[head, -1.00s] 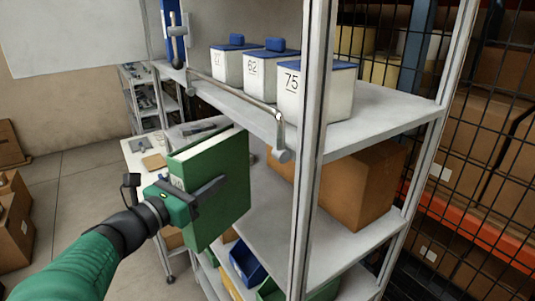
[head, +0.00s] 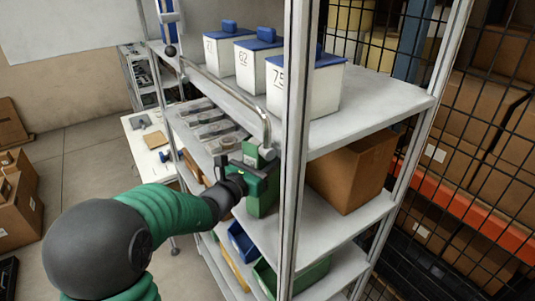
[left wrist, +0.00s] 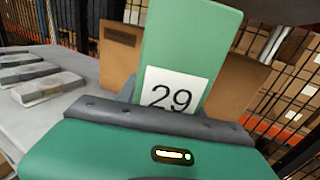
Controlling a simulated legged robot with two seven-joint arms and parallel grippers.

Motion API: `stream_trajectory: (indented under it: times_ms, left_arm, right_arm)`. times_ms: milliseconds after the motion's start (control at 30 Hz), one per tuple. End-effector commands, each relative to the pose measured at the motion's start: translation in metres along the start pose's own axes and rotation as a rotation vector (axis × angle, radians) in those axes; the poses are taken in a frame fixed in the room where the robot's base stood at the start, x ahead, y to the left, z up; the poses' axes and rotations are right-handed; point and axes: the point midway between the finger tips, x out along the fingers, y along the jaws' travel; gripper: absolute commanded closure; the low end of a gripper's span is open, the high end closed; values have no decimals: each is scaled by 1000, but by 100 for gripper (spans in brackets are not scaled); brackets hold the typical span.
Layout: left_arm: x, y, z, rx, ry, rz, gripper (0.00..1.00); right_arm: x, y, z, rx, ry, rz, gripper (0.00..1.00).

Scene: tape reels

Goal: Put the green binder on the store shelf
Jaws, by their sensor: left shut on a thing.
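The green binder (head: 261,193) is upright inside the shelf unit, on or just above the middle shelf (head: 268,231), behind the front post. In the left wrist view the binder (left wrist: 192,45) shows its spine with a white label reading 29. My left gripper (head: 254,168) is shut on the binder's spine side; its jaw bar (left wrist: 160,119) crosses below the label. My right gripper is not in view.
A brown box (head: 350,170) stands right of the binder. White bins with blue lids (head: 305,85) stand on the shelf above. A metal rail (head: 235,92) runs along that shelf's front.

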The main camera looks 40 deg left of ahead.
Motion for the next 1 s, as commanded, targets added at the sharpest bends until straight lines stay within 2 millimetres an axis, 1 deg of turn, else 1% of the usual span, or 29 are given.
stream_trajectory:
  times_ms: [33, 100, 333, 367, 500, 533, 700, 867, 967, 1000]
  left_arm:
    - [0, 2, -2, -3, -4, 1, 100]
    - [0, 4, -6, -1, -5, 1, 100]
    - [3, 5, -9, 0, -4, 1, 100]
    - [2, 4, -10, -1, 0, 1, 55]
    - [2, 3, -9, 0, 0, 1, 37]
    - [2, 3, -9, 0, -1, 1, 35]
    - [1, 0, -8, 2, -2, 0, 35]
    - [0, 2, -7, 1, -1, 1, 35]
    - [-14, 4, -10, 3, -2, 2, 35]
    - [-23, 4, -10, 4, -3, 3, 35]
  right_arm:
    - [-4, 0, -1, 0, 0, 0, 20]
    - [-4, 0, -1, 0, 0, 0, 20]
    - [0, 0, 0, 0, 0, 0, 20]
    - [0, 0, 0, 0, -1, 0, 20]
    - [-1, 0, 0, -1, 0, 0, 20]
    - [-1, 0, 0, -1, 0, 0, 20]
    - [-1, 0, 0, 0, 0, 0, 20]
    - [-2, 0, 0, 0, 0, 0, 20]
    - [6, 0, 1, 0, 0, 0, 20]
    - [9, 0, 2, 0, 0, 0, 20]
